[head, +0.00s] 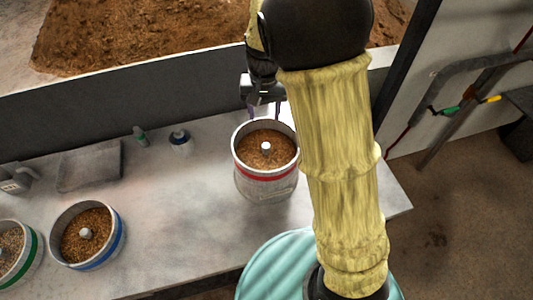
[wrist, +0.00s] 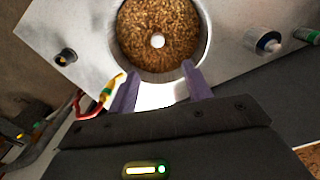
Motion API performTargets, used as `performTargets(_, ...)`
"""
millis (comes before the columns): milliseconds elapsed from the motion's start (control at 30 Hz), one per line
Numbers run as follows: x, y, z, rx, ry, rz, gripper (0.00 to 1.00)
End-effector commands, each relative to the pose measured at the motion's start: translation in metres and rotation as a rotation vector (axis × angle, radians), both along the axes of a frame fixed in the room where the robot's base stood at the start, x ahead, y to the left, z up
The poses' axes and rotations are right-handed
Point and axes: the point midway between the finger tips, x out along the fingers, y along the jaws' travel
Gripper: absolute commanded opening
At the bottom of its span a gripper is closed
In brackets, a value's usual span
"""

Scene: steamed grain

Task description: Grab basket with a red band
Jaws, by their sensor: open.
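The basket with a red band (head: 266,175) stands upright on the table, full of brown grain with a pale knob in the middle. It also shows from above in the wrist view (wrist: 185,75), where its band is hidden. My gripper (head: 264,108) is at the basket's far rim in the head view. In the wrist view its two purple fingers (wrist: 160,85) are apart, with their tips at the near rim of the basket. I cannot tell whether they touch it. Nothing is held between them.
A blue-banded basket (head: 112,240) and a green-banded basket (head: 36,255) stand at the left on the table (head: 185,225). A small bottle (head: 140,137) and a blue-and-white jar (head: 180,138) lie farther back. A dark wall (head: 130,85) borders the table behind. Pipes (head: 450,90) are at the right.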

Motion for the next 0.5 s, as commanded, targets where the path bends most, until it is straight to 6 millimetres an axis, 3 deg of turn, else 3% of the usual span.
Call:
performTargets(167, -0.001, 0.0, -0.005, -0.001, 0.002, 0.002, 0.5)
performTargets(500, -0.002, 0.0, -0.058, -0.001, 0.005, 0.003, 0.5)
